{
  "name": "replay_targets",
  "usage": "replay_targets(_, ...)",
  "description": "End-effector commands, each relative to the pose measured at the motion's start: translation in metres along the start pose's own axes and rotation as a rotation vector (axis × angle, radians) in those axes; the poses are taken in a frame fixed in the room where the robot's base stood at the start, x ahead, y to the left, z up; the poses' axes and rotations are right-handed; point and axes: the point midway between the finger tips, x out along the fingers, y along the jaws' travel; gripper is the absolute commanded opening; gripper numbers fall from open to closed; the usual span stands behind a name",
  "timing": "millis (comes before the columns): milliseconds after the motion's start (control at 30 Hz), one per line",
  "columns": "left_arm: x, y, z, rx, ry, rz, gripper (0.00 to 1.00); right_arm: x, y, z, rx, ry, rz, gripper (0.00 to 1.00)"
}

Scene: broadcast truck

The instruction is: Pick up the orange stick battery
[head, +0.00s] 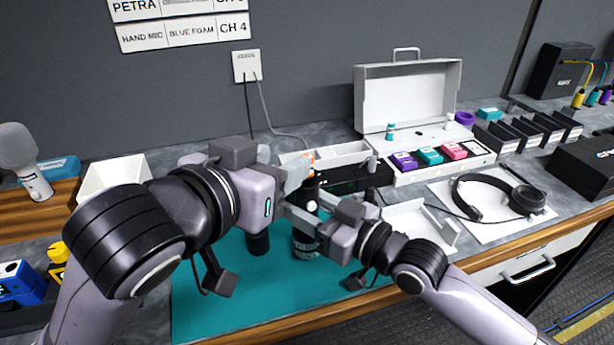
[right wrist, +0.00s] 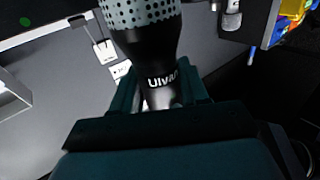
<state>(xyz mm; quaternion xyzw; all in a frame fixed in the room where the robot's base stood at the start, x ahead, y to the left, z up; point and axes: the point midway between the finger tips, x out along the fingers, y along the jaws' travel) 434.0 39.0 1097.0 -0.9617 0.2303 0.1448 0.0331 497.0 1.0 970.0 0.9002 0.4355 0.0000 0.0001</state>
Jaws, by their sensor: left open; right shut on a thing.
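A small orange piece (head: 308,158), likely the end of the orange stick battery, shows at the top of a dark hand mic (head: 306,242). The rest of it is hidden by my gripper and the mic. The mic stands head down over the teal mat (head: 215,295). My right gripper (head: 311,209) is shut around its black body; the right wrist view shows the black body (right wrist: 150,50) and dotted grey head. My left gripper (head: 298,175) is open, with its fingers right beside the orange piece; I cannot tell whether they touch it.
A dark cylinder (head: 258,242) stands on the mat under my left gripper. A white open case (head: 408,95) and a tray with several coloured packs (head: 430,156) are behind. Headphones (head: 500,195) lie at right. A white bin (head: 113,176) and grey mic (head: 28,165) are at left.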

Motion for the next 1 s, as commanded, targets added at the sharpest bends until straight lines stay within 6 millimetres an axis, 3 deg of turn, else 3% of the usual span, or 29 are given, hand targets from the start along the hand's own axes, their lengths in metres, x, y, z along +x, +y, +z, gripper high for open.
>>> replay_targets(200,0.033,0.000,0.001,0.002,-0.002,-0.001,0.49,0.000,0.000,0.000,0.000,-0.001,0.000,0.00)
replay_targets(533,0.054,0.002,0.004,0.004,-0.003,0.000,0.49,0.000,0.000,0.001,0.000,-0.001,0.000,0.00)
replay_targets(800,0.088,0.006,0.011,0.004,-0.003,-0.001,0.49,0.000,0.000,0.001,0.000,-0.001,0.000,0.00)
replay_targets(1000,0.098,0.006,0.011,0.002,-0.002,0.000,0.49,0.000,0.000,0.001,0.000,-0.001,0.000,0.00)
